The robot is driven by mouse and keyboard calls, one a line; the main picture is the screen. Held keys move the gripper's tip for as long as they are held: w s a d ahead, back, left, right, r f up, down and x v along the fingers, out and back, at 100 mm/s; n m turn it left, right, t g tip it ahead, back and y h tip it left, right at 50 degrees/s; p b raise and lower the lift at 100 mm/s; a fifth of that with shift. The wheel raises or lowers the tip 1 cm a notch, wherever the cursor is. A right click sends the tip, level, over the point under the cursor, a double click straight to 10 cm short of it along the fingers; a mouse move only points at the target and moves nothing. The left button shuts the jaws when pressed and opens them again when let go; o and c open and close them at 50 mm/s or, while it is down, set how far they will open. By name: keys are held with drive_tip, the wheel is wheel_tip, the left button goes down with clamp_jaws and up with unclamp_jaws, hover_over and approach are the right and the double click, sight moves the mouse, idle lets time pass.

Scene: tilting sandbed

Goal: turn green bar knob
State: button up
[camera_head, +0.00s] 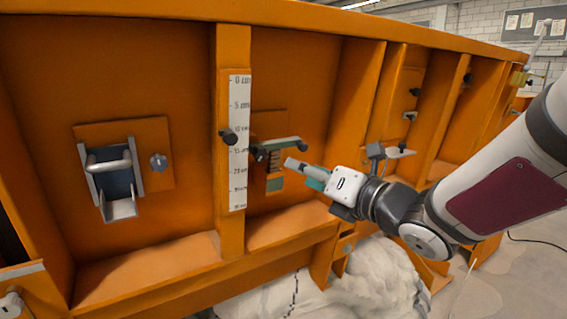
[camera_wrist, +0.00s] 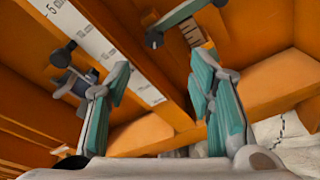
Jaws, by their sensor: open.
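The green bar knob (camera_head: 284,143) is a thin grey-green bar with dark ends, mounted on an orange panel right of the white scale. In the wrist view, the bar (camera_wrist: 188,13) is at the top, beyond the fingertips. My gripper (camera_head: 303,173) is in front of the panel, just below and right of the bar. In the wrist view, my gripper (camera_wrist: 160,78) shows two teal-padded fingers spread apart with nothing between them. The bar is not between the fingers, and no contact shows.
The white scale (camera_head: 238,145) runs down an orange post with a black knob (camera_head: 229,138). A metal handle (camera_head: 108,165) and grey dial (camera_head: 158,162) are at left. An orange ledge (camera_head: 150,268) juts out below. White sacks (camera_head: 370,275) lie beneath it.

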sight(263, 154)
drive_tip(key=shift+n+y, duration=0.3)
drive_tip(key=shift+n, duration=0.1)
drive_tip(key=x, duration=1.4)
drive_tip(key=shift+s+a, duration=0.15)
drive_tip(key=shift+a, duration=0.1)
drive_tip(key=c, duration=1.1)
